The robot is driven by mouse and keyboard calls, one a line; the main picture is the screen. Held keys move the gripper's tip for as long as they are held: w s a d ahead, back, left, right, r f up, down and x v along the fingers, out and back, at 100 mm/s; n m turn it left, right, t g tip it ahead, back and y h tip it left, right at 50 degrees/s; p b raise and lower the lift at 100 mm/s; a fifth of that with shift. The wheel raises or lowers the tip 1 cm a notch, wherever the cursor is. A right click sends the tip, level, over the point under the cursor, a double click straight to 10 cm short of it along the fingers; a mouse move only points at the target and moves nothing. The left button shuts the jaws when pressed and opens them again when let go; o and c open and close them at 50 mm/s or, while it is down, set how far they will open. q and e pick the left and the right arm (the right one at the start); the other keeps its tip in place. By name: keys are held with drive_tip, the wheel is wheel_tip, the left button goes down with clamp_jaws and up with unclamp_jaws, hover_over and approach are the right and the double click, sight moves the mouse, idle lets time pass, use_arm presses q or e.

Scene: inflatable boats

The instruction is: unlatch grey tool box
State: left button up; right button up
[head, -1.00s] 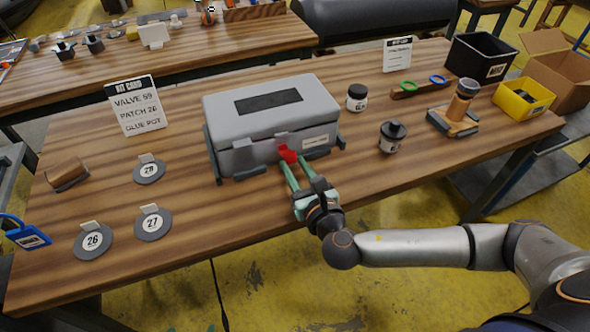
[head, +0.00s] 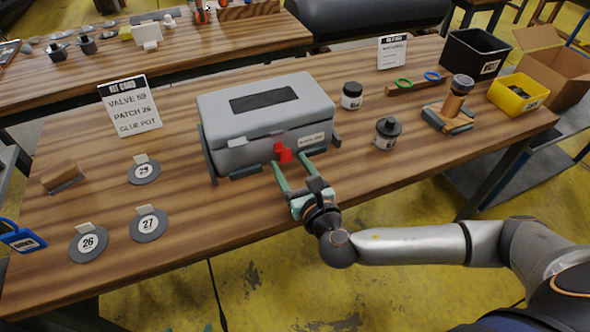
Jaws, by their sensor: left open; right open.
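The grey tool box (head: 215,110) sits on the wooden table with its lid down. A red latch (head: 283,153) is on its front face, and a light grey tab (head: 237,142) shows further left under the lid edge. My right gripper (head: 290,164) is open in front of the box, its two green fingers spread with the red latch just beyond and between their tips. I cannot tell whether a finger touches the latch. My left gripper cannot be made out.
A yellow bin (head: 518,95) and black bin (head: 474,56) are at the far right.

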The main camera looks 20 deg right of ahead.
use_arm(q)
drive_tip(key=r+p, duration=0.1)
drive_tip(key=a+r+p, duration=0.1)
drive_tip(key=p, duration=0.1)
drive_tip(key=r+p, duration=0.1)
drive_tip(key=p, duration=0.1)
drive_tip(key=shift+s+a+r, duration=0.3)
drive_tip(key=shift+s+r, duration=0.05)
drive_tip(key=shift+s, duration=0.05)
use_arm(e)
drive_tip(key=s+r, duration=0.1)
drive_tip(key=s, duration=1.1)
drive_tip(key=shift+s+d+r, duration=0.2)
drive_tip(key=shift+d+r, duration=0.05)
